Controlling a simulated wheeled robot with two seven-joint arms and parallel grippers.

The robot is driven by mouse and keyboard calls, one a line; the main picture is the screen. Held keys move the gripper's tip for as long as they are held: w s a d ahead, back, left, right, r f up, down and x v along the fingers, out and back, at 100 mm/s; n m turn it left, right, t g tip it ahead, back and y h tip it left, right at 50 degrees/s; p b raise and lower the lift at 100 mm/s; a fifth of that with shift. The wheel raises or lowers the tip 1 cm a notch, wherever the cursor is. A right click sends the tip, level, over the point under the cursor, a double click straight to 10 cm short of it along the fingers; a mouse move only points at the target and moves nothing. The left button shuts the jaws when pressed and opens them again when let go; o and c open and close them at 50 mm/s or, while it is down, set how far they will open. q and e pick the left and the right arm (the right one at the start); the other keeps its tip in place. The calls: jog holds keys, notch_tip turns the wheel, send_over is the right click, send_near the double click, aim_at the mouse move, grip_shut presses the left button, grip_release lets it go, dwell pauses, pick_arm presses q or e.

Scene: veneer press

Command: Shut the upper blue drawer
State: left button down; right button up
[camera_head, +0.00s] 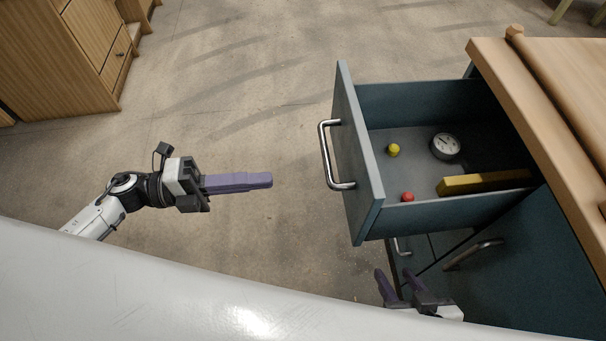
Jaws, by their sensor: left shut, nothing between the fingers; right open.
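The upper blue drawer (358,165) is pulled out to the left from the cabinet (555,250) under the wooden top. Its metal bar handle (326,155) is on its left-facing front. Inside lie a yellow ball (393,150), a red ball (407,197), a round dial gauge (445,146) and a yellow bar (485,182). My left gripper (270,180) is shut and empty, pointing right at the drawer front, with a gap between its tips and the handle. My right gripper (392,272) is open below the drawer's near side, partly cut off by my white body.
A wooden bench top (540,95) overhangs the cabinet at the right. Lower handles (472,254) show beneath the drawer. A wooden cabinet (60,55) stands at the upper left. The floor between my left gripper and the drawer is clear.

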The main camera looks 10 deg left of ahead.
aim_at(347, 172)
pick_arm(q)
jog(key=x, duration=1.3)
jog(key=shift+w+d+p, duration=0.1)
jog(key=shift+d+p, duration=0.15)
jog(key=shift+p, duration=0.15)
jog(key=shift+d, duration=0.1)
